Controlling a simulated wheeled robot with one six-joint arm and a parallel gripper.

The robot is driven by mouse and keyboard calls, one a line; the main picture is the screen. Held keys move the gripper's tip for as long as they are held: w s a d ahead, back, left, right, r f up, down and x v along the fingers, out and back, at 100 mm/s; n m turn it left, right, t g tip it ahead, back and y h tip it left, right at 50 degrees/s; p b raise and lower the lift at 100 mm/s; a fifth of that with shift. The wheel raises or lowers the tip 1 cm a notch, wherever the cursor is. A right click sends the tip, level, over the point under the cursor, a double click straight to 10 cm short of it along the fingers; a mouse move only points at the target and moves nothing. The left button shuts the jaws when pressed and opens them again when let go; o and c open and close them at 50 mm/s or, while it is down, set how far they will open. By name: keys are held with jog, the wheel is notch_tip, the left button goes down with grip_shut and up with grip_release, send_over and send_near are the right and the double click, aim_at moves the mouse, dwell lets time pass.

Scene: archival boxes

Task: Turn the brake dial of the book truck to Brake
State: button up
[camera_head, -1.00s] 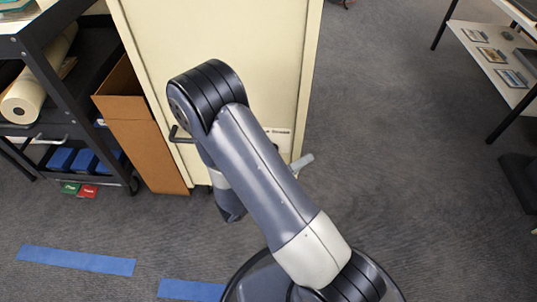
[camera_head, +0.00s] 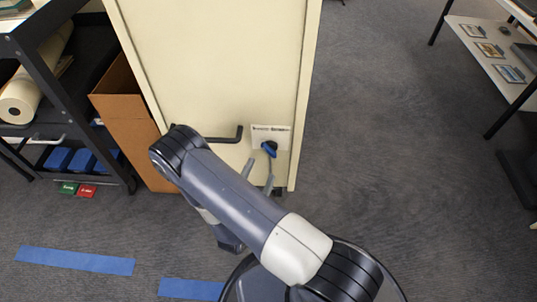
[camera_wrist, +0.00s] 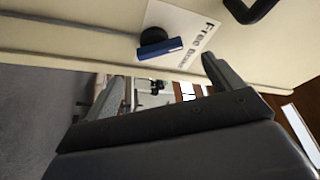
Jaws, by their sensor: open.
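The book truck (camera_head: 215,70) is a tall cream panel ahead of my arm. Low at its right is a white label plate (camera_head: 284,132) with the brake dial (camera_head: 269,148), a dark round knob with a blue grip. In the wrist view the dial (camera_wrist: 160,46) sits by the label (camera_wrist: 180,20), where "Free" reads near the right end; the other word is unclear. The blue bar there lies slightly tilted. My gripper (camera_head: 259,177) is open and empty, just below the dial in the head view. In the wrist view its fingers (camera_wrist: 160,82) spread below the dial, apart from it.
A black bar handle (camera_head: 226,137) sticks out from the truck left of the dial. A brown carton (camera_head: 140,135) and a black shelf cart (camera_head: 60,70) stand at the left. Blue tape (camera_head: 75,260) marks the floor. Open floor lies right of the truck.

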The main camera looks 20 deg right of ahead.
aim_at(269, 153)
jog(key=b+x, duration=0.1)
jog(key=x, duration=0.6)
jog(key=shift+w+d, duration=0.15)
jog(key=shift+w, duration=0.05)
jog(key=c, duration=1)
